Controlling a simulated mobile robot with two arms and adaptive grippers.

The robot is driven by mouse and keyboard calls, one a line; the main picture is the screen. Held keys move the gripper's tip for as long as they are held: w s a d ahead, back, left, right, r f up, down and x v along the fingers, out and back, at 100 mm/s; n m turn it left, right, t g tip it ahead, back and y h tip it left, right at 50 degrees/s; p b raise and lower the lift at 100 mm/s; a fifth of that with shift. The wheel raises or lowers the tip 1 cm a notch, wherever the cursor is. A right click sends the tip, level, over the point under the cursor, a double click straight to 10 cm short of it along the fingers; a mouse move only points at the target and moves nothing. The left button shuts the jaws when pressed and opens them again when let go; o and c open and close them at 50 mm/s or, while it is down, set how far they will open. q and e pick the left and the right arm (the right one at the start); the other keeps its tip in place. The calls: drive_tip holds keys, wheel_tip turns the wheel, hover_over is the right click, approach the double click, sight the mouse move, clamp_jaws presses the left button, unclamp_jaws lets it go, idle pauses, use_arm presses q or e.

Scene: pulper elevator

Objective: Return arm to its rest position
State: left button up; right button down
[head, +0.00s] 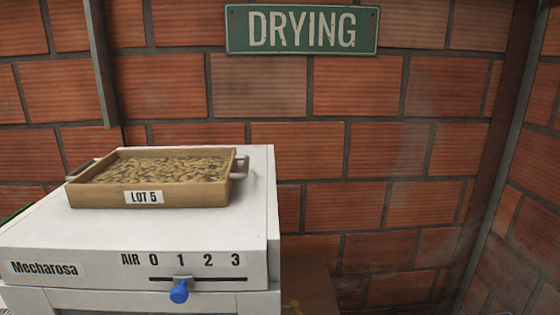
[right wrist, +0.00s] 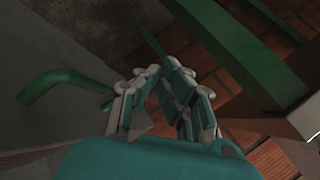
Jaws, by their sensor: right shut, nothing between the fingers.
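My right gripper (right wrist: 160,72) shows in the right wrist view, its teal and white fingers drawn together at the tips with nothing between them. It is apart from any object there. The white Mecharosa machine (head: 60,235) stands at the left in the head view. Its blue AIR lever (head: 179,291) sits below the 1 on the 0 to 3 scale. A tan tray (head: 190,195) labelled LOT 5, filled with beans, rests on top of the machine. Neither gripper shows in the head view.
In the right wrist view a green bent pipe (right wrist: 60,80) is left of the gripper and a green beam (right wrist: 225,50) is right of it. A brown box-like shape (head: 316,285) stands right of the machine. A DRYING sign (head: 302,30) hangs on the brick wall.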

drive_tip(key=s+f+n+g+h, duration=0.3)
drive_tip(key=s+f+g, duration=0.1)
drive_tip(key=s+f, duration=1.1)
drive_tip(key=s+a+f+n+g, duration=0.1)
drive_tip(key=s+a+f+n, duration=0.1)
drive_tip(key=s, duration=0.8)
drive_tip(key=s+a+f+n+g+h+p, duration=0.1)
drive_tip(key=s+f+n, duration=0.4)
drive_tip(key=s, duration=0.5)
drive_tip(key=shift+a+f+g, duration=0.4)
drive_tip(key=shift+a+g, duration=0.15)
drive_tip(key=shift+g, duration=0.25)
drive_tip(key=shift+w, duration=0.1)
